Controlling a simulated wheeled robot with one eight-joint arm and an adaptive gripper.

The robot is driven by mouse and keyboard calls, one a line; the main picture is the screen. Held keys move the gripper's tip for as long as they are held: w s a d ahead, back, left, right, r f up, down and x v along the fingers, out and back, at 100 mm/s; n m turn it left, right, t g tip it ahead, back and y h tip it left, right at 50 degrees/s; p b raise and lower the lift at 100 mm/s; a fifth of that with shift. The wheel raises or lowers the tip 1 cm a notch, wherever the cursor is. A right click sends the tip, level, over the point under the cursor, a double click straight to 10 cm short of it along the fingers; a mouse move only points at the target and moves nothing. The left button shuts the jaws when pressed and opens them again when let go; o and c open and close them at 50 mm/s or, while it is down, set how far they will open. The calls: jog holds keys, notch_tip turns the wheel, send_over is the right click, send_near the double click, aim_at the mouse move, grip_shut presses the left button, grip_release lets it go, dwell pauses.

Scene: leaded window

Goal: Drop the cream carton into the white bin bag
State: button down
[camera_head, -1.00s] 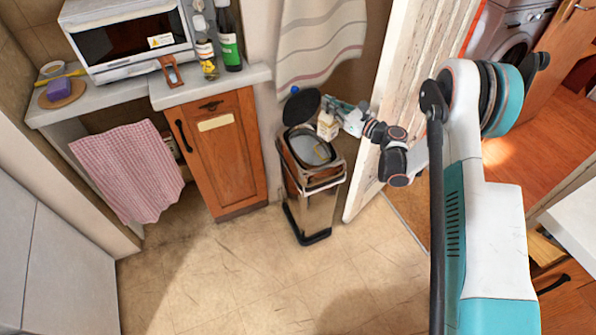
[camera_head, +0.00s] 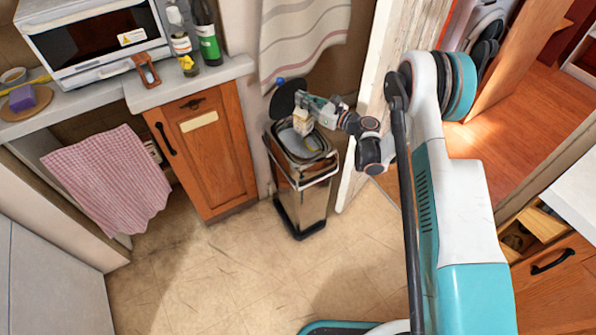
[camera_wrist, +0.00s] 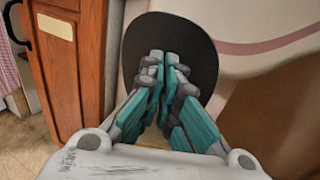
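The cream carton (camera_head: 303,122) hangs at my gripper (camera_head: 308,108) in the head view. It appears over the back part of the open bin's mouth; its exact height above the rim is hard to tell. The metal bin (camera_head: 303,200) stands upright on the floor, with the white bin bag (camera_head: 312,145) lining its top. Its black round lid (camera_head: 287,97) is raised behind. In the wrist view my gripper's fingers (camera_wrist: 163,75) are nearly together in front of the dark lid (camera_wrist: 205,45). The carton is not clearly visible there, hidden by the fingers and gripper body.
A wooden cabinet (camera_head: 203,155) with a counter stands left of the bin. Bottles (camera_head: 207,35) and a toaster oven (camera_head: 95,40) are on the counter. A striped cloth (camera_head: 300,40) hangs behind the lid. A white door edge (camera_head: 347,178) is close on the right. The floor in front is clear.

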jog(key=shift+f, duration=0.45)
jog(key=c, duration=1.7)
grip_release()
jog(key=v, duration=1.2)
